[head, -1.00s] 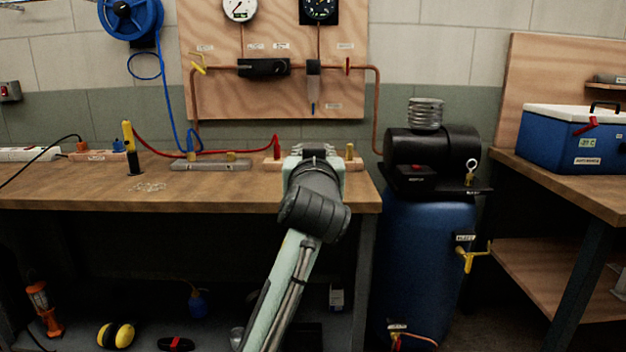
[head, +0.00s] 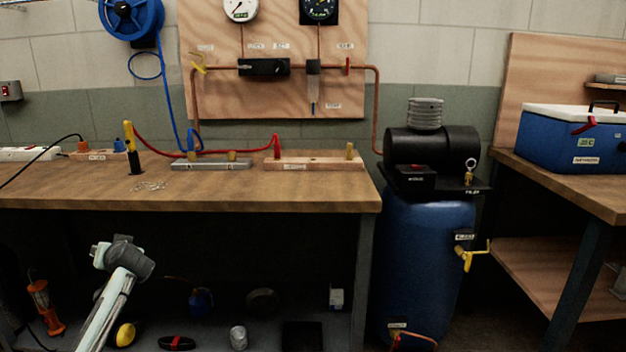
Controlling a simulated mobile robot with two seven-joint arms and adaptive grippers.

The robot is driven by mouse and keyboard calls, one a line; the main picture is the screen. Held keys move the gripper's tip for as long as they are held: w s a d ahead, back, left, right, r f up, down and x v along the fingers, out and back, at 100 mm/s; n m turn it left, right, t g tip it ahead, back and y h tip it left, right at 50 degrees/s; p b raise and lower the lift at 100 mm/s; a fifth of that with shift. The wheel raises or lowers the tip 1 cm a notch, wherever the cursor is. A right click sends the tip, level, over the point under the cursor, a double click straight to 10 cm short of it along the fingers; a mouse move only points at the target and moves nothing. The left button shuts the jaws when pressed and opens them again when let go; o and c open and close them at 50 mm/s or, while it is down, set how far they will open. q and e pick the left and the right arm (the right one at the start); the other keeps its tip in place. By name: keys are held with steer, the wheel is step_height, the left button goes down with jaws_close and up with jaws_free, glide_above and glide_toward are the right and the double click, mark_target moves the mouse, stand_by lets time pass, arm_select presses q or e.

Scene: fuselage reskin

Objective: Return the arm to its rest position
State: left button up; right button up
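My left arm comes up from the bottom left in the head view. Its dark wrist end (head: 128,256) hangs low in front of the shadowed space under the workbench (head: 270,200), below the front edge and apart from the bench top. The fingers of this hand cannot be made out, so whether they are open or shut is not clear. Nothing is visibly held. My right arm and gripper are out of view.
The bench top holds a red-cabled wooden block (head: 318,163), a grey metal bar (head: 210,165) and a yellow-black tool (head: 132,148). A blue tank (head: 425,260) with a compressor stands right of the bench. A lower shelf holds small items, including a tin (head: 238,338).

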arm_select(q)
steer(key=w+d+f+m+t+h, duration=0.2)
steer(key=w+d+f+m+h, duration=0.25)
steer(key=d+h, duration=0.35)
steer(key=s+d+f+g, duration=0.2)
steer(key=s+f, duration=0.4)
steer(key=f, duration=0.3)
steer(key=s+d+f+g, duration=0.1)
steer(key=s+d+f, duration=0.2)
steer(key=s+f, duration=0.5)
steer(key=s+d+f+g, duration=0.2)
steer(key=s+f, duration=0.6)
steer(key=s, duration=0.4)
steer(key=s+d+f+g, duration=0.2)
steer(key=s+f, duration=0.6)
steer(key=s, duration=0.4)
steer(key=s+d+f+g+h, duration=0.1)
steer(key=s+d+f, duration=0.3)
steer(key=s+f, duration=0.4)
steer(key=s+m+g, duration=0.1)
steer(key=s, duration=0.3)
steer(key=shift+f, duration=0.3)
steer(key=shift+a, duration=0.15)
